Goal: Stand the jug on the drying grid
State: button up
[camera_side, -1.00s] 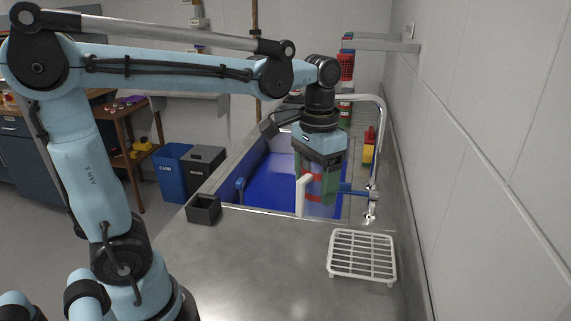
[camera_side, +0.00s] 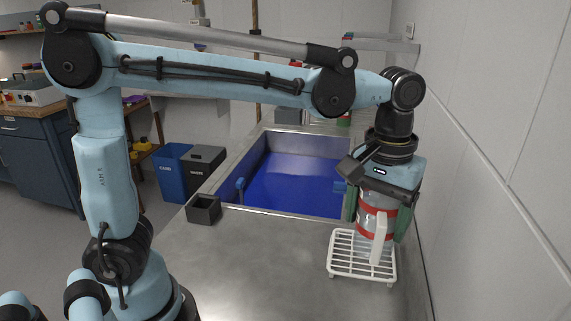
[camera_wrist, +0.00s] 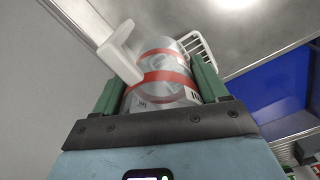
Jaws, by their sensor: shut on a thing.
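The jug (camera_side: 369,238) is clear with red bands and a white handle (camera_side: 378,238), and it is upright. My gripper (camera_side: 377,215) is shut on it, one green finger on each side. In the side view the jug is over the white drying grid (camera_side: 341,263), its lower end at or just above the bars; I cannot tell whether it touches. In the wrist view the jug (camera_wrist: 163,82) is between the green fingers, with its handle to the left. A part of the grid (camera_wrist: 201,47) shows behind it.
A sink with a blue basin (camera_side: 300,182) lies behind the grid. A small dark open box (camera_side: 204,209) stands on the metal counter (camera_side: 260,260) at the left. A wall (camera_side: 490,150) runs close along the right. The counter's front middle is clear.

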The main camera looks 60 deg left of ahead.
jog(key=shift+d, duration=0.6)
jog(key=shift+w+f+n, duration=0.15)
jog(key=shift+f+n, duration=0.05)
jog(key=shift+n, duration=0.1)
jog(key=shift+w+a+f, duration=1.15)
jog(key=shift+a+f, duration=0.3)
jog(key=shift+f, duration=0.35)
jog(key=shift+w+a+f, duration=1.15)
jog(key=shift+a+f, duration=0.3)
jog(key=shift+f, duration=0.3)
jog(key=shift+w+a+f, duration=1.15)
jog(key=shift+a+f, duration=0.3)
jog(key=shift+f, duration=0.35)
jog(key=shift+f, duration=0.15)
jog(key=o, duration=1.3)
jog(key=shift+c, duration=0.2)
